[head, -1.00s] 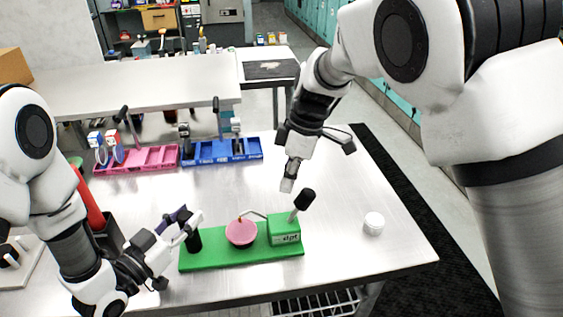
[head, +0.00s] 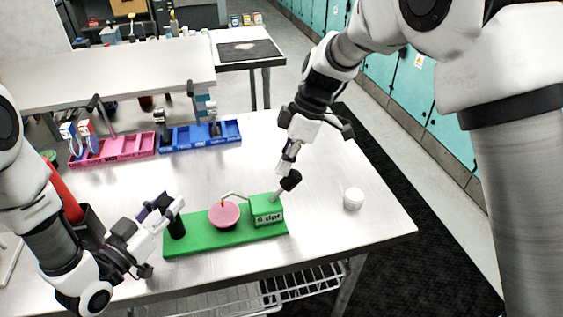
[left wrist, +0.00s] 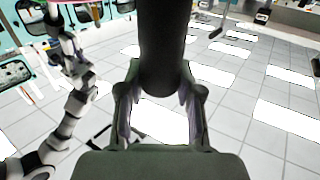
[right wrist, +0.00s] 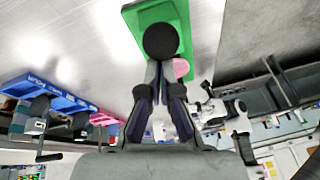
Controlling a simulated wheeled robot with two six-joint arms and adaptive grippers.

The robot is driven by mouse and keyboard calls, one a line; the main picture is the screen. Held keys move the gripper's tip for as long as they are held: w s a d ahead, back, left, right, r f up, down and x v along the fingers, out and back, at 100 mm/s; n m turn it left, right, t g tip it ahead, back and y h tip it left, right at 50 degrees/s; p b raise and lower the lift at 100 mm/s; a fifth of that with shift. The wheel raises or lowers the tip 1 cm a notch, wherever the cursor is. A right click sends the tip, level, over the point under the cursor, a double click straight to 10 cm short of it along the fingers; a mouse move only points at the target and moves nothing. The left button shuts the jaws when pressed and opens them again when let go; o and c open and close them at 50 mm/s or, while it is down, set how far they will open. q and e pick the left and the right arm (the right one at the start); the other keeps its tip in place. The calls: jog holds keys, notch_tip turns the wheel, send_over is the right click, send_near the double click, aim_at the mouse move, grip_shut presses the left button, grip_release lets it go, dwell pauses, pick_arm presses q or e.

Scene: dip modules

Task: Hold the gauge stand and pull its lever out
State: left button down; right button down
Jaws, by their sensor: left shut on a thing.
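The gauge stand is a green base (head: 205,240) with a black post (head: 176,228), a pink round part (head: 224,214) and a green box (head: 266,209). Its lever leans up and right from the box and ends in a black knob (head: 291,181). My left gripper (head: 168,215) is shut on the black post, which also stands between its fingers in the left wrist view (left wrist: 162,50). My right gripper (head: 287,166) is at the knob, just above it. In the right wrist view the knob (right wrist: 160,40) lies at the narrow fingertips; I cannot tell whether they touch it.
A white round jar (head: 353,199) stands right of the stand. Pink trays (head: 115,148) and blue trays (head: 200,135) lie at the back. A red tool (head: 66,195) stands in a dark holder at left. The table between stand and trays is clear.

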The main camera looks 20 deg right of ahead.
pick_arm(q)
jog(key=shift+a, duration=0.2)
pick_arm(e)
jog(key=shift+a, duration=0.15)
pick_arm(q)
jog(key=shift+d, duration=0.25)
pick_arm(e)
jog(key=w+a+r+v, duration=0.1)
jog(key=a+v, duration=0.1)
jog(key=v, duration=0.9)
jog(key=shift+a, duration=0.15)
pick_arm(q)
jog(key=shift+a, duration=0.2)
pick_arm(e)
jog(key=shift+r, duration=0.1)
pick_arm(q)
jog(key=c, duration=0.7)
grip_release()
jog(key=shift+d, duration=0.1)
jog(key=shift+o, duration=0.2)
jog(key=shift+r, duration=0.15)
